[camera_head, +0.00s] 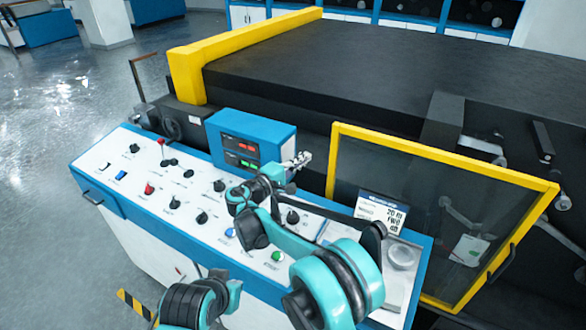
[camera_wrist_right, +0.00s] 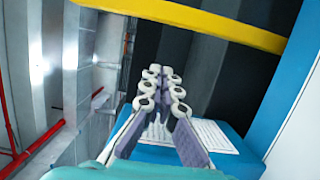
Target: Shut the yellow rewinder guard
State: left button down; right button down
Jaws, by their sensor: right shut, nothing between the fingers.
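The yellow rewinder guard (camera_head: 445,157) is a yellow frame with a clear dark panel at the right of the head view. It stands at an angle to the machine front, its right side swung out, with rollers visible through and beside it. A black handle (camera_head: 502,262) is on its right edge. My right gripper (camera_head: 303,160) is shut and empty, left of the guard and apart from it, near the blue display box. In the wrist view its fingers (camera_wrist_right: 160,78) are together. My left gripper is not in view.
The white control panel (camera_head: 128,165) with knobs and buttons lies in front of the machine. The blue display box (camera_head: 262,126) rises behind it. A yellow beam (camera_head: 186,75) edges the dark machine top (camera_head: 330,70). Open floor (camera_head: 45,150) is at left.

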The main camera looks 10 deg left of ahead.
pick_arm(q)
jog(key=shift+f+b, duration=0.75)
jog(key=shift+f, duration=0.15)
pick_arm(e)
jog(key=d, duration=0.5)
jog(key=shift+w+d, duration=0.25)
jog(key=shift+w, duration=0.1)
